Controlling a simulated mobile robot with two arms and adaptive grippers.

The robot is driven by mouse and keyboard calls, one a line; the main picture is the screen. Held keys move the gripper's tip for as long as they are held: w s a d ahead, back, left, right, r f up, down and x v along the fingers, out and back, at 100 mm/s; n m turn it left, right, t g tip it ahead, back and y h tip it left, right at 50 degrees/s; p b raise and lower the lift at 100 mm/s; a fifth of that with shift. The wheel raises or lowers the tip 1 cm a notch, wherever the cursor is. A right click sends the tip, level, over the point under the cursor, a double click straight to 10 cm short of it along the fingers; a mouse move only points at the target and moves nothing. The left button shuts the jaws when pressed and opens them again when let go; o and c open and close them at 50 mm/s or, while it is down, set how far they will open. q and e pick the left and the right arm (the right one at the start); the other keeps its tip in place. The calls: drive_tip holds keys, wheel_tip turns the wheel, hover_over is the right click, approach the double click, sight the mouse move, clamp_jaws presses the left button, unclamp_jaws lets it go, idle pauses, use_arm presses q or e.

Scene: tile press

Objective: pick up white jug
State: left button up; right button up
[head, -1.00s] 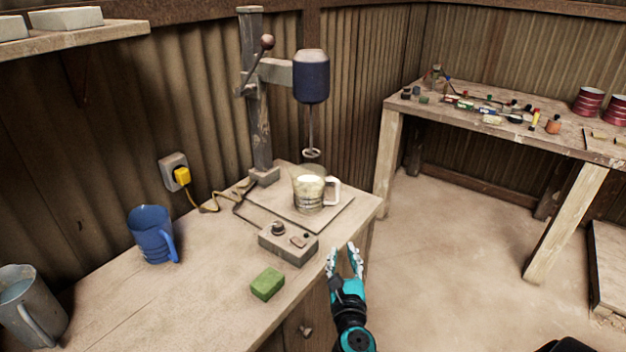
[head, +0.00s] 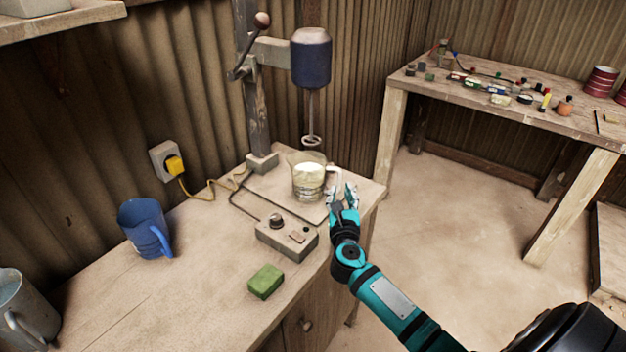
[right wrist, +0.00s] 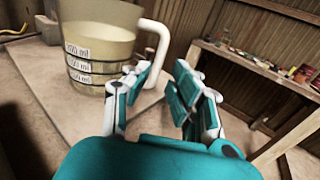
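The white jug (head: 309,178) stands upright on the drill-like stand's base board, under the mixer head. It looks translucent, with pale contents, label strips and a white handle on its right. It also shows in the right wrist view (right wrist: 100,45), with its handle (right wrist: 158,50) toward my gripper. My right gripper (head: 345,190) is just right of and in front of the jug, near the handle. In the right wrist view its fingers (right wrist: 160,82) are apart with nothing between them, and the handle is just beyond the left finger. My left gripper is not in view.
The mixer stand (head: 258,110) with its blue motor (head: 311,58) rises behind the jug. A control box (head: 287,236), a green sponge (head: 265,282), a blue jug (head: 146,228) and a grey jug (head: 25,312) stand on the bench. Another table (head: 530,115) holds small items.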

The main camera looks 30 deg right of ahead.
sight(339, 180)
drive_tip(key=shift+w+d+r, duration=0.3)
drive_tip(key=shift+w, duration=0.25)
drive_tip(key=x, duration=0.3)
drive_tip(key=shift+w+d+r+p, duration=0.1)
drive_tip(key=shift+w+p, duration=0.3)
drive_tip(key=shift+w+d, duration=0.15)
drive_tip(key=shift+w, duration=0.1)
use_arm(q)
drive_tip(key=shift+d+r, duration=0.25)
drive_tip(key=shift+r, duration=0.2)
use_arm(e)
drive_tip(key=shift+c, duration=0.2)
clamp_jaws()
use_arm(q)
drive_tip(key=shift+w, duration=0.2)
